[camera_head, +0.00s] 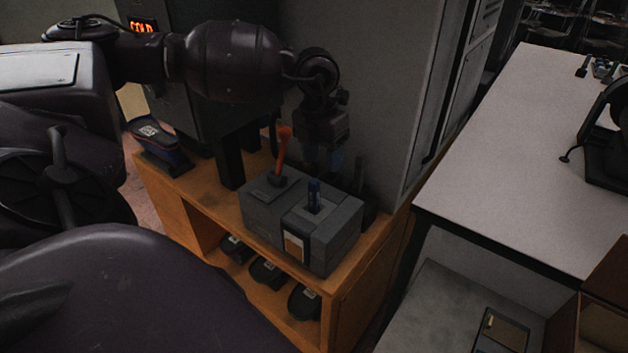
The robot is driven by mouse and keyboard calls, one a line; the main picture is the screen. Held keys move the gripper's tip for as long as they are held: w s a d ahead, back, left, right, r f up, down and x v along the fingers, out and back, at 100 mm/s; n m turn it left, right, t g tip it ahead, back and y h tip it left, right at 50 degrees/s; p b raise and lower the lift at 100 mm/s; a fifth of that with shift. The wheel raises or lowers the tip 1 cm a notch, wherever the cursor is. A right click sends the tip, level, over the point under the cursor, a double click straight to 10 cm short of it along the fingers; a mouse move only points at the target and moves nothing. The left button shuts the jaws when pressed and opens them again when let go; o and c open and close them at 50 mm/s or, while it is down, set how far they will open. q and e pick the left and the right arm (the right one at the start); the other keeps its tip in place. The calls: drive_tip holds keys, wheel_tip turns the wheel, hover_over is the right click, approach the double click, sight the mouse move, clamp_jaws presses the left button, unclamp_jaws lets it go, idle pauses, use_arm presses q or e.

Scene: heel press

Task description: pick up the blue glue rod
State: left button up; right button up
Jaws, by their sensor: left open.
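The blue glue rod (314,193) stands upright in the top of a grey box-shaped holder (262,215) on a wooden shelf unit. My left arm reaches in from the left, and my left gripper (322,160) points down just above and behind the rod. The gripper is open, and its fingers look apart from the rod, though the dark picture makes the exact gap hard to tell. My right gripper does not show.
An orange-handled lever (283,150) rises from the holder left of the rod. A shoe (155,138) sits at the shelf unit's left end. Several dark items lie on the lower shelf (275,290). A grey cabinet (385,90) stands behind; a white table (515,170) is at right.

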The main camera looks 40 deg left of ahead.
sight(314, 181)
use_arm(q)
drive_tip(key=a, duration=0.1)
drive_tip(key=a+y, duration=0.1)
drive_tip(key=shift+a+r, duration=0.35)
drive_tip(key=shift+r, duration=0.05)
wheel_tip(314, 181, down, 5)
drive_tip(key=shift+r+p, duration=0.1)
drive_tip(key=shift+p, duration=0.2)
drive_tip(key=shift+d+f+p, duration=0.15)
drive_tip(key=shift+f+p, duration=0.6)
drive_tip(key=shift+f, duration=2.05)
clamp_jaws()
